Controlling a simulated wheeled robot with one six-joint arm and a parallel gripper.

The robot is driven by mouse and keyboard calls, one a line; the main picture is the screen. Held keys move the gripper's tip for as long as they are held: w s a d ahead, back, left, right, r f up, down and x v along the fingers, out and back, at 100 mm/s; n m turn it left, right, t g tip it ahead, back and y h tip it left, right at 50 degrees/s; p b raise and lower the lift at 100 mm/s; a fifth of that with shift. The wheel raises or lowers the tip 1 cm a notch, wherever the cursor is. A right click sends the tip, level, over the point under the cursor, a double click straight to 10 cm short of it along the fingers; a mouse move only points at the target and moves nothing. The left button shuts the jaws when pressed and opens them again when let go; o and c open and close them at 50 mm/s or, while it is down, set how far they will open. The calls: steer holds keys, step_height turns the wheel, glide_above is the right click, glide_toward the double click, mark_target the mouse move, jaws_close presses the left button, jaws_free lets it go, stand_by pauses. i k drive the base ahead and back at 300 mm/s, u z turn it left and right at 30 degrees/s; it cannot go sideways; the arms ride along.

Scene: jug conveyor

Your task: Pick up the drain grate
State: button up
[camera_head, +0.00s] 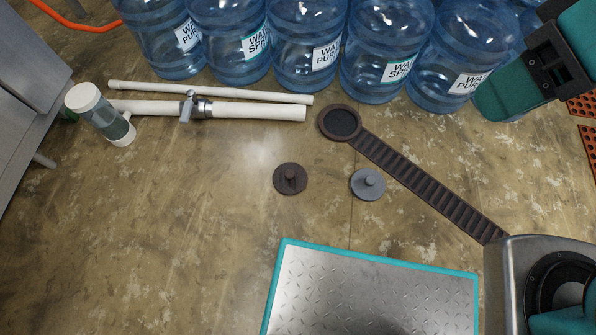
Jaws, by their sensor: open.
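A long dark brown slotted strip, which looks like the drain grate (425,183), lies across the floor right of centre. It runs diagonally from a round dark drain ring (327,133) down to the edge of a grey metal housing at the lower right, where its end is hidden. I cannot tell whether it is loose or set in the floor. Teal and black parts of my arm show at the top right, apart from the strip in the picture. No gripper fingertips can be made out.
A brown knobbed disc (290,179) and a grey knobbed disc (368,184) lie left of the strip. Several blue water jugs (306,45) line the back. White pipes (255,111) lie at upper left. A teal-edged metal plate (380,290) is in front.

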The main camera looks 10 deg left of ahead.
mark_target(289, 179)
steer(key=z, duration=1.65)
steer(key=i, duration=1.05)
steer(key=u, duration=3.55)
